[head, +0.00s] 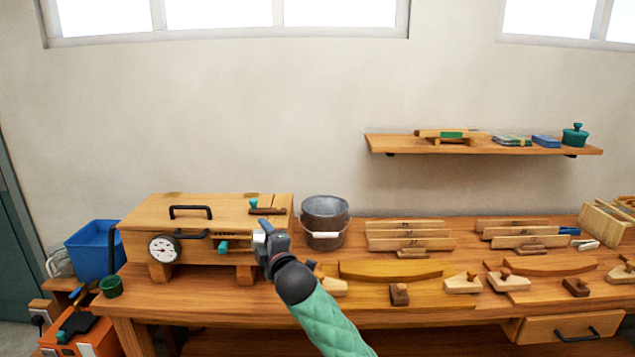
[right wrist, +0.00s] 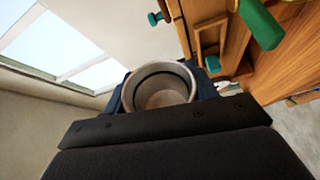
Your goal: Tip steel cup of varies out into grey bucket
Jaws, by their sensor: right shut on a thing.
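My right gripper (head: 267,238) is shut on the steel cup (right wrist: 160,96), in front of the right end of the wooden box. In the right wrist view I look into the cup's round mouth, with dark fingers on either side. A dark ring and a paler tan area show inside; I cannot tell how much it holds. In the head view the cup is small and mostly hidden by the gripper. The grey bucket (head: 325,222) stands upright on the bench, right of the box and apart from the gripper, its wire handle hanging in front. My left gripper is out of view.
The wooden box (head: 200,216) with a dial (head: 164,248) stands left of the bucket. Wooden racks (head: 409,238) and tools fill the bench (head: 220,300) to the right. A blue bin (head: 92,249) and green pot (head: 111,286) are at left. A shelf (head: 485,147) hangs above.

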